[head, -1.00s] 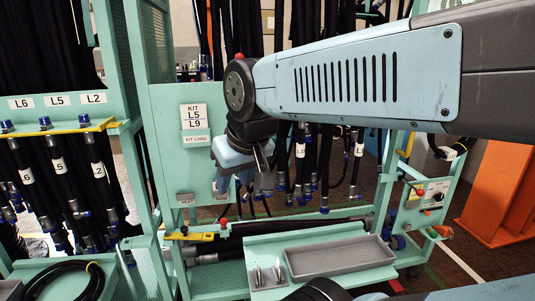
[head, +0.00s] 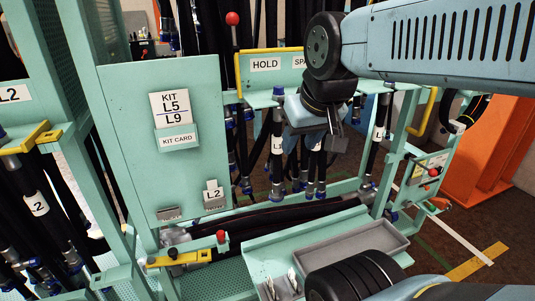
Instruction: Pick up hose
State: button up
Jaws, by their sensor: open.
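Black hoses with blue-collared metal ends hang in the rack. One hose (head: 279,135) with a white label starting with L hangs under the HOLD sign, with a similar hose (head: 316,163) beside it. Another labelled hose (head: 374,145) hangs farther right. A hose labelled 2 (head: 38,203) hangs at the left under the L2 sign. Black hoses (head: 290,214) also lie in the low trough. My gripper (head: 335,121) is open in front of the hanging hoses, pointing down. It partly hides them, and I cannot tell its exact distance from them.
A green panel (head: 122,110) carries a kit card reading L5 and L9 (head: 171,110) and an L2 tag (head: 213,194). A HOLD sign (head: 265,65) is on a yellow-edged rail. A grey tray (head: 345,246) sits on a green shelf below. An orange structure (head: 487,150) stands right.

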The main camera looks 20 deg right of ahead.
aim_at(276, 195)
jog(key=u, duration=0.15)
jog(key=k, duration=0.85)
jog(key=z, duration=0.2)
jog(key=i, duration=0.85)
jog(key=u, duration=0.05)
jog(key=k, duration=0.65)
jog(key=z, duration=0.5)
